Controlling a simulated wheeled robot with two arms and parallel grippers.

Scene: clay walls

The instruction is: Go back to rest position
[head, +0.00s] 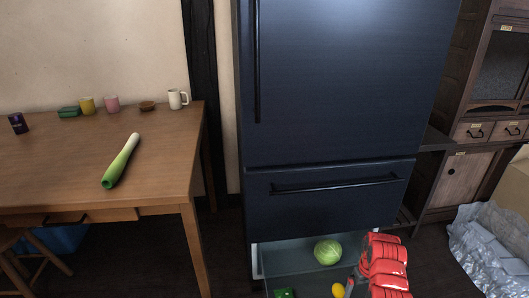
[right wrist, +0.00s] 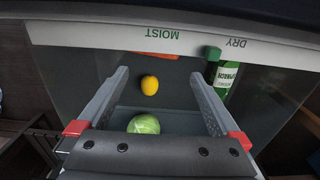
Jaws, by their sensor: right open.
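My right arm, red and black, comes in from the bottom right of the head view, over an open fridge drawer (head: 298,256). My right gripper (right wrist: 161,95) shows in the right wrist view with its two grey fingers wide apart and nothing held between them. Beyond the fingers, in the drawer, are a green cabbage (right wrist: 144,124) and a yellow lemon (right wrist: 149,85). The cabbage also shows in the head view (head: 327,251), left of my right arm. The fingertips of the right gripper are hard to make out in the head view. My left gripper is not in view.
A dark blue fridge (head: 340,90) stands in the middle. A wooden table (head: 60,165) at left holds a leek (head: 121,161), cups and a small bowl. A wooden cabinet (head: 465,180) and crumpled plastic wrap (head: 485,250) are at right. A green bottle (right wrist: 225,77) lies in the drawer.

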